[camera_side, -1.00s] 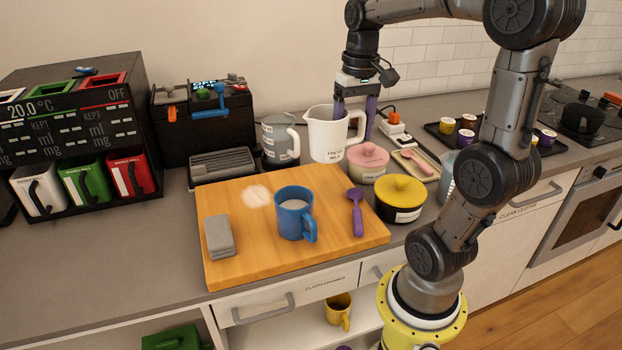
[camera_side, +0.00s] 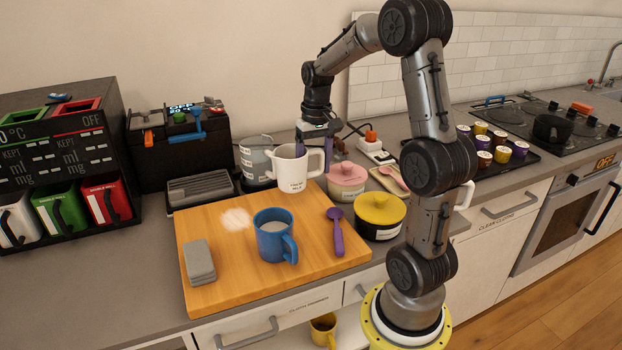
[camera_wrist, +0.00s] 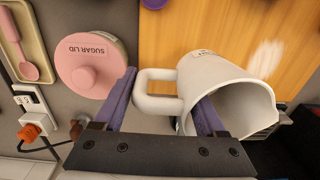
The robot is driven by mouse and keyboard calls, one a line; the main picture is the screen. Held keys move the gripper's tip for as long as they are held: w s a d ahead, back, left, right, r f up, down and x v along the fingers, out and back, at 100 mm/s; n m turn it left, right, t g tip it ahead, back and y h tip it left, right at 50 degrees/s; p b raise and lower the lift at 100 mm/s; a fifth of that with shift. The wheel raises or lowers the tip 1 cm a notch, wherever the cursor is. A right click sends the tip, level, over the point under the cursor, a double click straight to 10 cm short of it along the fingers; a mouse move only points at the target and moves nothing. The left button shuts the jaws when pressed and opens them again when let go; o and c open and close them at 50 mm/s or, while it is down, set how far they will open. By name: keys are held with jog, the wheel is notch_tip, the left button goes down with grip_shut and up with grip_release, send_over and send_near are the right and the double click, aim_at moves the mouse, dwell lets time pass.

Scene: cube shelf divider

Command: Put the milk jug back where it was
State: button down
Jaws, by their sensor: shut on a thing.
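The milk jug (camera_side: 293,172) is white and upright at the board's back right edge in the side view, label facing the camera. I cannot tell whether its base touches the board. My gripper (camera_side: 314,150) is shut on it from above. In the wrist view the purple fingers of my gripper (camera_wrist: 162,95) flank the handle side of the jug (camera_wrist: 215,75), one beyond the handle and one at the rim. The wooden board (camera_side: 200,285) carries a pale round mark (camera_side: 235,218), also visible in the wrist view (camera_wrist: 266,58).
A grey canister (camera_side: 256,160) stands just left of the jug, a pink sugar pot (camera_side: 347,180) right, a yellow-lidded pot (camera_side: 379,215) nearer. The board around the pale mark is clear.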

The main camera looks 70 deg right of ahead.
jog(key=shift+w+d+f, duration=0.25)
jog(key=shift+w+f, duration=0.1)
jog(key=shift+f, duration=0.15)
jog(key=shift+w+d+f, duration=0.1)
jog(key=shift+f, duration=0.75)
jog(key=shift+w+d+f, duration=0.1)
jog(key=shift+f, duration=0.75)
jog(key=shift+f, duration=0.15)
jog(key=shift+c, duration=1.1)
grip_release()
